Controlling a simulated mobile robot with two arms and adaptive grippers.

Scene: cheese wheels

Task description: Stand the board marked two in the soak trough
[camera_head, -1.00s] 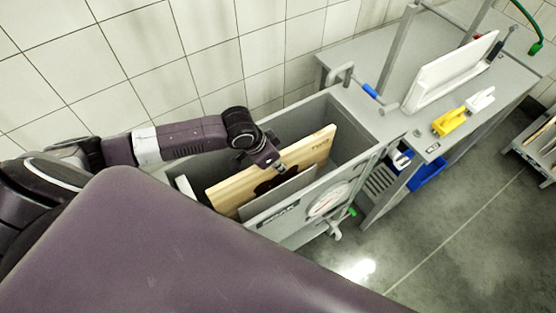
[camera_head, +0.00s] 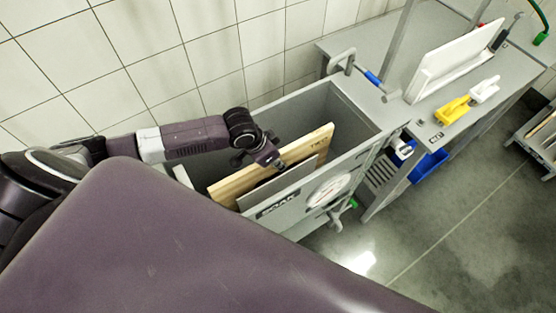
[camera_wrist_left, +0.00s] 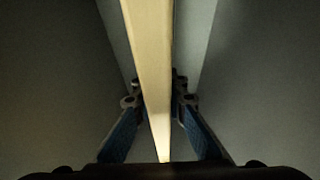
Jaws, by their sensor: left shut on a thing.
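The wooden board marked two (camera_head: 308,148) stands on edge, tilted in the head view, inside the grey soak trough (camera_head: 352,108). The trough's front wall carries a SOAK label. My left gripper (camera_head: 278,163) reaches down over the trough and is shut on the board's top edge. In the left wrist view the board (camera_wrist_left: 152,60) runs between the two blue-padded fingers (camera_wrist_left: 160,110). The board's lower part is hidden in the trough. My right gripper does not show.
A grey plate (camera_head: 280,187) stands in front of the board at the trough's front side. To the right, a grey bench (camera_head: 395,60) holds a white board (camera_head: 450,65) in a rack, a yellow brush-like item (camera_head: 453,110) and a white one (camera_head: 485,90). A tiled wall stands behind.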

